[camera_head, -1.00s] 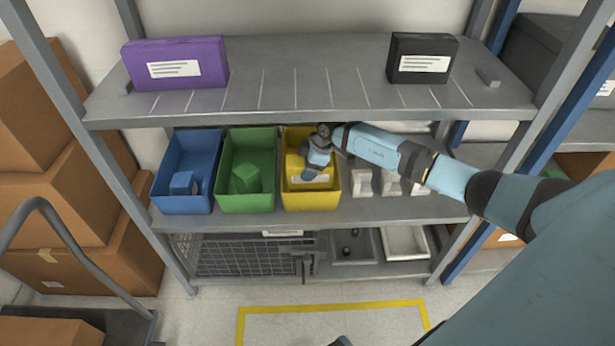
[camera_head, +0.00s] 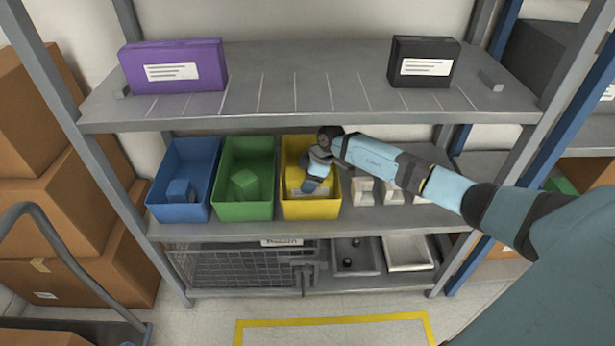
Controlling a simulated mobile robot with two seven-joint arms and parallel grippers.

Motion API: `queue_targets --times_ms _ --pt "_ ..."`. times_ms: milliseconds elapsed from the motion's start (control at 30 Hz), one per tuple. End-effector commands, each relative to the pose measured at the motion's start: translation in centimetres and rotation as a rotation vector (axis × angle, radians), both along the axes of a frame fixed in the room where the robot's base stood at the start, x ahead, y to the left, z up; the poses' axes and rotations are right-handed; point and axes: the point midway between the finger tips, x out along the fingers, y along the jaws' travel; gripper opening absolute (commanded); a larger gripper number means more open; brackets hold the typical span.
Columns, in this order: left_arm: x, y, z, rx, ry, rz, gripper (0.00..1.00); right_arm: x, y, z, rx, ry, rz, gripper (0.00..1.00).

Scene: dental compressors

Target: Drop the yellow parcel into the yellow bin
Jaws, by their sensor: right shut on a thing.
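The yellow bin (camera_head: 311,209) stands on the middle shelf, right of the green bin. My right gripper (camera_head: 314,187) reaches down into it from above, its arm coming in from the right. It is shut on the yellow parcel (camera_head: 296,190), which shows a pale label. The parcel is within the bin's opening, and the gripper hides much of it. I cannot tell whether it touches the bin floor. My left gripper is not in view.
A green bin (camera_head: 244,211) and a blue bin (camera_head: 180,212), each with a matching parcel, stand to the left. Small white holders (camera_head: 392,192) stand to the right. The upper shelf (camera_head: 310,80) above carries a purple box (camera_head: 173,66) and a black box (camera_head: 424,62).

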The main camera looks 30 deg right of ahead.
Motion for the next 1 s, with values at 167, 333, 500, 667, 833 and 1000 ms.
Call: queue_targets --times_ms 167,333,500,667,833,1000 --pt "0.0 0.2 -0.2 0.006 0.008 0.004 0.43 0.0 0.0 -0.2 0.0 -0.002 0.001 0.24" --pt "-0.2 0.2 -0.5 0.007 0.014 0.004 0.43 0.0 0.0 -0.3 0.0 0.0 0.0 0.87" --pt "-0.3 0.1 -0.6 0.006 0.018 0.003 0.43 0.0 0.0 -0.2 0.0 0.0 0.0 0.87" --pt "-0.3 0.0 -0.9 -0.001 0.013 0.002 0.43 0.0 0.0 0.6 0.0 -0.002 0.001 0.87" --pt "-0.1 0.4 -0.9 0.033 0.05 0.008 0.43 -0.5 -0.9 3.8 -0.002 -0.001 0.001 0.87" --pt "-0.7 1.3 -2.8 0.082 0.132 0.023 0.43 -1.1 -1.8 6.4 0.0 -0.001 0.0 0.87"
